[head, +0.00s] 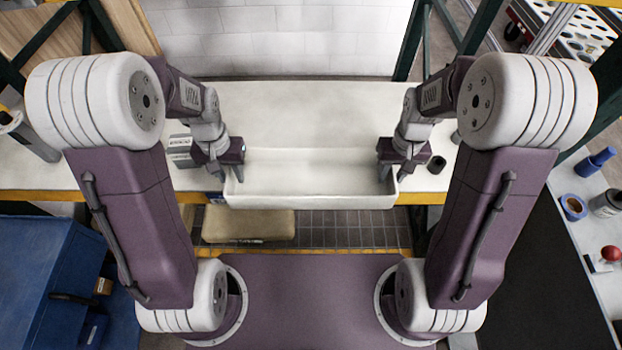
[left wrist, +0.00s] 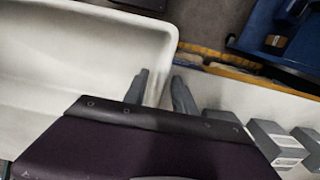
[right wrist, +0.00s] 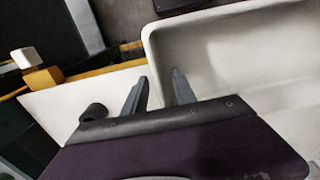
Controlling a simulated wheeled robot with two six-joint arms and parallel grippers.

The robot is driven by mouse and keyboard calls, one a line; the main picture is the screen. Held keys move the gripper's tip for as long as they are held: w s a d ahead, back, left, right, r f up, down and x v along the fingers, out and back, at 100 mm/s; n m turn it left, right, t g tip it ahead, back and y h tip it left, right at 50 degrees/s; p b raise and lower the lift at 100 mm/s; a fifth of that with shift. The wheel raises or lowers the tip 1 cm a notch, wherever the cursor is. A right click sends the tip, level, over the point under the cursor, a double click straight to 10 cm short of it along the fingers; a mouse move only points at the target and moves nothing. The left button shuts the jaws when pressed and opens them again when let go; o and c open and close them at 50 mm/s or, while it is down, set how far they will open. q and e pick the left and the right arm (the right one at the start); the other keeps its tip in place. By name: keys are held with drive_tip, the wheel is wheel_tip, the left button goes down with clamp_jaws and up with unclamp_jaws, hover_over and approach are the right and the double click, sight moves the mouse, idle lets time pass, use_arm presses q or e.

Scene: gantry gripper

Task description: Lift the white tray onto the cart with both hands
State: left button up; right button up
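The white tray (head: 310,202) is a long open trough on the white worktable (head: 300,105), its near side over the table's yellow front edge. It looks empty and level. My left gripper (head: 231,168) is at its left end. In the left wrist view, the fingers (left wrist: 162,88) stand on either side of the end wall, with a gap between them. My right gripper (head: 388,168) is at the right end. In the right wrist view, its fingers (right wrist: 158,90) straddle that end wall, also apart. Which surface is the cart, I cannot tell.
A small dark cylinder (head: 436,165) stands just right of my right gripper. Grey blocks (head: 180,150) lie left of my left gripper. A tan box (head: 250,225) sits below the table edge. A blue cabinet (head: 50,270) is at left. A side surface with a blue cup (head: 573,207) is at right.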

use_arm(q)
clamp_jaws()
use_arm(e)
clamp_jaws()
use_arm(q)
drive_tip(key=shift+r, duration=0.1)
use_arm(e)
drive_tip(key=shift+r, duration=0.1)
idle(0.9)
